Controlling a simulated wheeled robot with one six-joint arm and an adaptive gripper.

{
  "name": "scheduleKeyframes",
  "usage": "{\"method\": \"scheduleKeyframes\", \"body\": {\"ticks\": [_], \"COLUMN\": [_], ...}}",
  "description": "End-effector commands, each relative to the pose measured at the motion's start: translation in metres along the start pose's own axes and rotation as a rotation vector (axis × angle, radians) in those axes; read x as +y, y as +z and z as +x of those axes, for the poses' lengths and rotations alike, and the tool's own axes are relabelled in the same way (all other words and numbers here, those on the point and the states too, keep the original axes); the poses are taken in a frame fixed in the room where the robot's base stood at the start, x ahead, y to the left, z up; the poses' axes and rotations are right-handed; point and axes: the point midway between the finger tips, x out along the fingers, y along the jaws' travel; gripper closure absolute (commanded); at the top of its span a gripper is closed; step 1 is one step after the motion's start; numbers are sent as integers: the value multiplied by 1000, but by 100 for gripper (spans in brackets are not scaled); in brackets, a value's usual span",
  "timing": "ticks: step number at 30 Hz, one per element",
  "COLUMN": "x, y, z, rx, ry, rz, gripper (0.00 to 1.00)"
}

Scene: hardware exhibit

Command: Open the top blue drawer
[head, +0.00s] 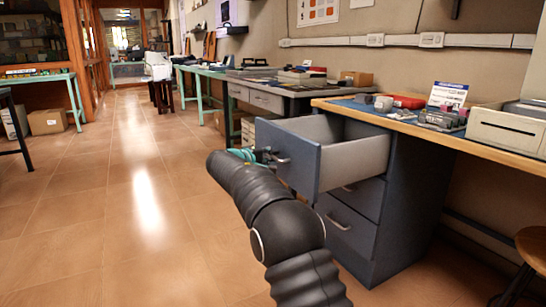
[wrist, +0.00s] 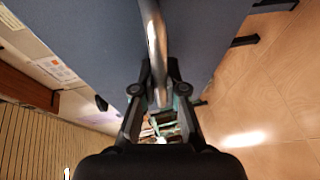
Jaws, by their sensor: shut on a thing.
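The top blue drawer (head: 291,155) is pulled far out of the blue cabinet (head: 405,200) under the wooden-topped desk. Its grey inner side wall shows, and the part of the inside in view looks empty. In the wrist view, the drawer's blue front (wrist: 103,35) fills the upper part, with its metal handle (wrist: 153,35) running down the middle. My gripper (wrist: 158,92) is shut on the handle, with a finger on each side. In the head view, my gripper (head: 262,156) is at the drawer front, and my arm partly hides it.
Two lower drawers with handles (head: 338,222) are shut in the cabinet. The desk top (head: 400,121) carries a red item, a small sign (head: 447,95) and a beige device (head: 508,128). A wooden stool (head: 533,247) stands at right. The tiled floor (head: 100,220) at left is clear.

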Motion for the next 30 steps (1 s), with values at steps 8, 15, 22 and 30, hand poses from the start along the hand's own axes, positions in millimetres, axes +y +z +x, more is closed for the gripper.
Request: {"method": "scheduleKeyframes", "body": {"ticks": [8, 15, 22, 30], "x": [-1, 0, 0, 0], "y": [0, 1, 0, 1], "z": [0, 0, -23, -77], "rx": [1, 0, 2, 1], "ry": [-1, 0, 0, -1], "rz": [-1, 0, 0, 0], "gripper": [63, 63, 63, 63]}}
